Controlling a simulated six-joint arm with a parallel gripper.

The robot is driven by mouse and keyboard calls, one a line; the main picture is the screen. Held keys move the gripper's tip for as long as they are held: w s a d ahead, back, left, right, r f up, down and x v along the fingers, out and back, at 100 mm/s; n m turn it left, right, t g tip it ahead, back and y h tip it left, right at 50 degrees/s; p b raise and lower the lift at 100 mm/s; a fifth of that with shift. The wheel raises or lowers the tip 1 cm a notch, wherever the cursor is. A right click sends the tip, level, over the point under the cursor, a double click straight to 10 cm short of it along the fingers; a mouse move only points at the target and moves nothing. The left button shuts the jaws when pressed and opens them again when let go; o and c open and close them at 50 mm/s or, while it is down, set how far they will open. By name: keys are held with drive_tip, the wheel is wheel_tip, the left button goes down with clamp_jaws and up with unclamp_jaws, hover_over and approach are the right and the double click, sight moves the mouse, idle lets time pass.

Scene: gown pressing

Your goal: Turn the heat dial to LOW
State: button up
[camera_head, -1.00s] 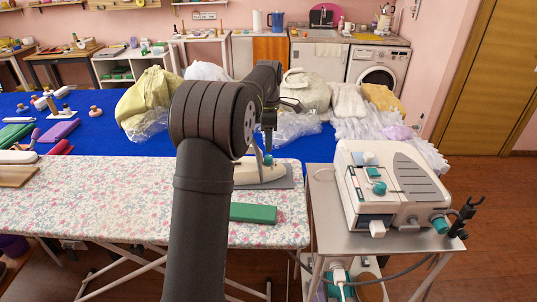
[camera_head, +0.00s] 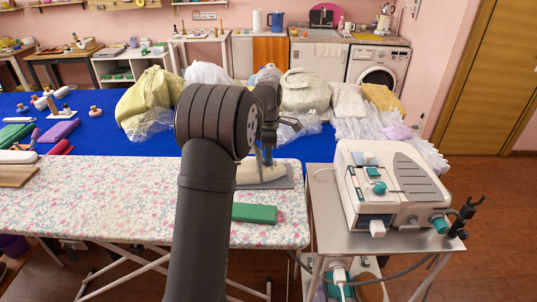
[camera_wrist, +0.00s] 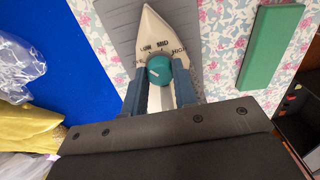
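The iron (camera_head: 262,176) lies on a grey pad on the floral ironing board, under my gripper (camera_head: 267,157). In the wrist view the iron's pale tip (camera_wrist: 155,30) points up, with LOW, MID and HIGH printed in an arc around the round teal heat dial (camera_wrist: 159,68). The dial's white line points left and slightly up, to the left of the LOW mark. My gripper's two blue fingers (camera_wrist: 160,78) stand on both sides of the dial and appear closed against it. The lowest part of the scale is partly hidden by the left finger.
A green block (camera_head: 254,213) lies on the board in front of the iron. A white machine with teal knobs (camera_head: 396,187) stands on a metal trolley (camera_head: 327,226) at the right. Clear bags and folded cloths lie on the blue table (camera_head: 105,120) behind.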

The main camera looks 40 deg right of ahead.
drive_tip(key=shift+m, duration=1.6)
drive_tip(key=o, duration=1)
drive_tip(key=shift+r, duration=0.1)
wheel_tip(320, 180, up, 17)
drive_tip(key=shift+w+d+r, duration=0.15)
drive_tip(key=shift+d, duration=0.15)
drive_tip(key=f, duration=1.7)
drive_tip(key=shift+s+a+f, duration=0.2)
drive_tip(key=shift+a+f, duration=0.1)
